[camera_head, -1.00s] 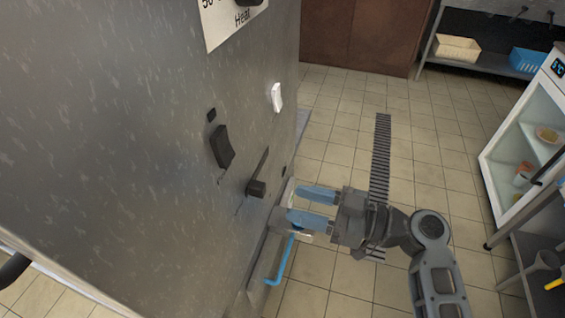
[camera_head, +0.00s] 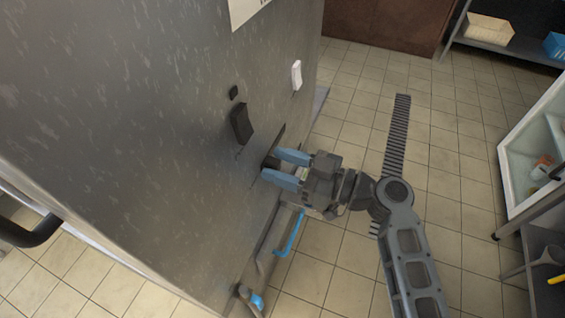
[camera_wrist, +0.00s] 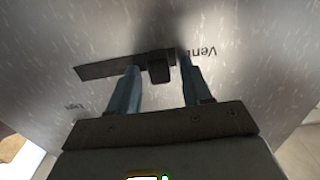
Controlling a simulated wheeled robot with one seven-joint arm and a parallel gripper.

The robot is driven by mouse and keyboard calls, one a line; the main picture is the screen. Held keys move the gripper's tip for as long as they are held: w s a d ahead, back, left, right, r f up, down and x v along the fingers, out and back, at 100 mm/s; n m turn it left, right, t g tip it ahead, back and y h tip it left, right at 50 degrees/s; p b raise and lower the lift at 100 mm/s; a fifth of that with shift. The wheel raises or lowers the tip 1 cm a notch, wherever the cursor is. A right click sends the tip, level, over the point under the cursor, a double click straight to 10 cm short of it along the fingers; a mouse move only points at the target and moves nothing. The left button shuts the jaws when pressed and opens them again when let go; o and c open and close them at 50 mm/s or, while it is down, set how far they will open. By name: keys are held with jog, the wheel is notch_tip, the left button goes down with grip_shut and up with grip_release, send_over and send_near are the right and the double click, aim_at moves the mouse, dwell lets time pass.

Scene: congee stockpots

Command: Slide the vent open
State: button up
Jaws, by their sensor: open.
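The vent slider is a black knob (camera_wrist: 159,68) in a dark straight slot (camera_wrist: 105,70) on the metal panel. The word "Vent" is printed upside down beside it in the wrist view. In the head view the knob (camera_head: 270,163) is partly hidden by my fingers. My gripper (camera_head: 272,163) is open, with its two blue fingers reaching to the panel around the knob. In the wrist view one finger is on each side of the knob, with a small gap on the left. Whether the right finger touches it I cannot tell.
A black switch (camera_head: 241,124) and a white switch (camera_head: 296,75) are on the same panel above the slot. A blue bent handle (camera_head: 290,238) is below my gripper. A glass-fronted cabinet (camera_head: 540,140) stands at the right.

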aim_at(283, 128)
jog(key=shift+c, duration=0.5)
grip_shut()
jog(key=shift+w, duration=0.1)
jog(key=w+d+b, duration=0.1)
jog(key=w+b, duration=0.1)
jog(key=b, duration=0.1)
jog(key=w+d+b, duration=0.1)
jog(key=w+b, duration=0.1)
jog(key=w, duration=0.1)
jog(key=w+b, duration=0.2)
jog(key=b, duration=0.1)
jog(key=shift+w+d+f+b, duration=0.25)
jog(key=shift+w+d+b, duration=0.05)
jog(key=shift+d, duration=0.1)
jog(key=shift+w+d+r+b, duration=0.25)
jog(key=shift+w+r+b, duration=0.05)
jog(key=shift+w, duration=0.2)
jog(key=shift+o, duration=0.5)
grip_release()
